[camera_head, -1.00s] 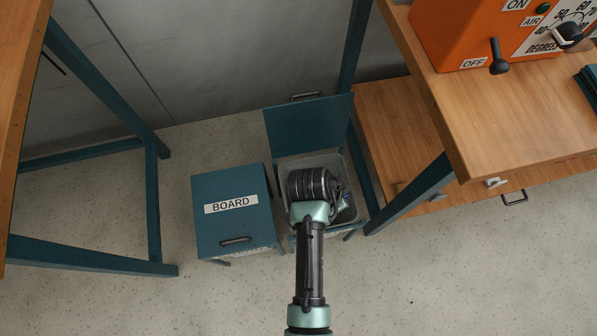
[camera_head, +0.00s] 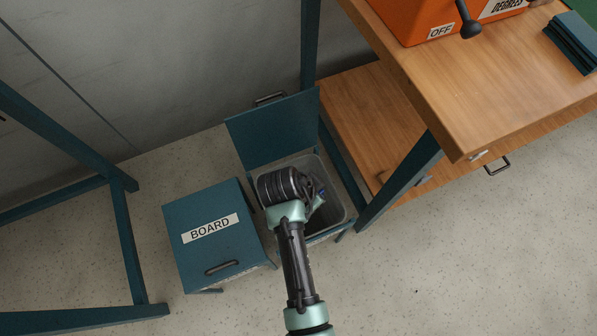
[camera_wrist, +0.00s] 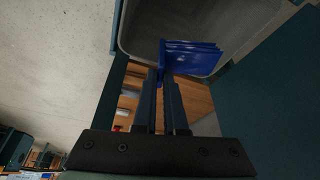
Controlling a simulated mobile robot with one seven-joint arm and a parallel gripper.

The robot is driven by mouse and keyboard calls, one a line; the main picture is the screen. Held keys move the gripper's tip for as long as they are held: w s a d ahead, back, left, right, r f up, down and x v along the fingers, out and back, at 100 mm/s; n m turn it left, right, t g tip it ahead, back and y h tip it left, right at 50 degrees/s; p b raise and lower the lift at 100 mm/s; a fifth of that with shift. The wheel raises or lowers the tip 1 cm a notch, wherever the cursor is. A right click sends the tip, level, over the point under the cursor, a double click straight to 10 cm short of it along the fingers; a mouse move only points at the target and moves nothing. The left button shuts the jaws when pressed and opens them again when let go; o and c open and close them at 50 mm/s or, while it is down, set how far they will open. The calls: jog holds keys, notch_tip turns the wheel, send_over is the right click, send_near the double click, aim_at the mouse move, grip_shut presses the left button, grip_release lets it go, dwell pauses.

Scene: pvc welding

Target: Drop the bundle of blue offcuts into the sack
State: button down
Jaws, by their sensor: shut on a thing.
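The bundle of blue offcuts (camera_wrist: 190,57) is between the tips of my gripper (camera_wrist: 168,78) in the wrist view, and the gripper is shut on it. Only a small bit of blue (camera_head: 321,193) shows beside my wrist in the head view. My arm reaches over an open teal box with a grey inner container (camera_head: 342,205), its lid raised at the back. In the wrist view the grey container wall (camera_wrist: 135,30) is around and beyond the bundle. I cannot tell whether the bundle is below the rim. I see nothing that is clearly a sack.
A closed teal box marked BOARD (camera_head: 215,245) stands just left of the open one. A wooden bench (camera_head: 470,90) with an orange machine (camera_head: 405,18) and dark folded sheets (camera_head: 572,42) is at right. Teal frame legs (camera_head: 122,240) stand at left. The floor in front is clear.

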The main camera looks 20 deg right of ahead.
jog(key=c, duration=0.9)
grip_release()
jog(key=p+v, duration=0.5)
jog(key=v, duration=0.8)
jog(key=shift+p, duration=0.4)
